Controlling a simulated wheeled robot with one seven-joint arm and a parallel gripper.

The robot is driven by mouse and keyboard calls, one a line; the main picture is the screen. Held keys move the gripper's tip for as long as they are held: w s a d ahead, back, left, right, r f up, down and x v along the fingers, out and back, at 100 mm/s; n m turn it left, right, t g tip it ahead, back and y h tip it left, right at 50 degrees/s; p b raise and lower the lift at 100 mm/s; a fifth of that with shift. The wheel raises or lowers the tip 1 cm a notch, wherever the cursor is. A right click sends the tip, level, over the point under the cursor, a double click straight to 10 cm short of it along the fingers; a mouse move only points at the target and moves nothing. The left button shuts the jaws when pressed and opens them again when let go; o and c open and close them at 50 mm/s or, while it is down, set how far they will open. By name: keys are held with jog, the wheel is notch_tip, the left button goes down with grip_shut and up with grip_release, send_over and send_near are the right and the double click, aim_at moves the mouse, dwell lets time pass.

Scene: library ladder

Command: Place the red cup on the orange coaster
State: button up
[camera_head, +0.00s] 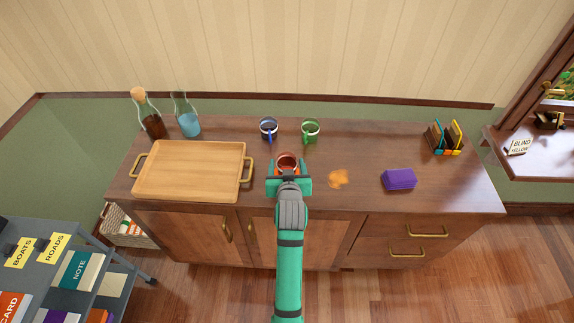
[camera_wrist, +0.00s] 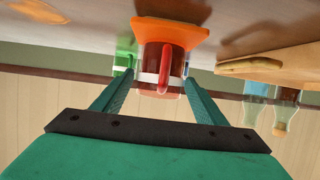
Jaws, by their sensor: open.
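The red cup (camera_head: 287,160) stands upright near the counter's middle; in the wrist view, which is upside down, the red cup (camera_wrist: 150,60) has its handle towards my gripper. Its base is on the orange coaster (camera_wrist: 172,28), whose edge shows around it. In the head view the coaster is mostly hidden by my gripper and the cup. My gripper (camera_head: 289,180) is open just in front of the cup; in the wrist view my gripper's fingers (camera_wrist: 160,84) are apart, one on each side of the cup.
Behind are a blue-handled cup (camera_head: 268,129) and a green cup (camera_head: 310,131). A wooden tray (camera_head: 190,170) lies left, with two bottles behind. An orange patch (camera_head: 338,178), purple stack (camera_head: 399,179) and card rack (camera_head: 445,138) are right. The front right counter is clear.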

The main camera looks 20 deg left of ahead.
jog(key=v, duration=1.1)
jog(key=s+d+f+m+h, duration=0.1)
jog(key=s+d+f, duration=0.2)
jog(key=s, duration=0.3)
jog(key=s+d+f+m+t+h, duration=0.1)
jog(key=s+d+f, duration=0.2)
jog(key=s+d, duration=0.15)
jog(key=s+d+f+m+h, duration=0.1)
jog(key=s+d+f, duration=0.15)
jog(key=s, duration=0.35)
jog(key=s+d+r+t+h, duration=0.1)
jog(key=s+d, duration=0.2)
jog(key=s, duration=0.6)
jog(key=s+d+r+m, duration=0.1)
jog(key=s+d+r, duration=0.1)
jog(key=s, duration=0.8)
jog(key=shift+d+t+h, duration=0.4)
jog(key=shift+d, duration=0.1)
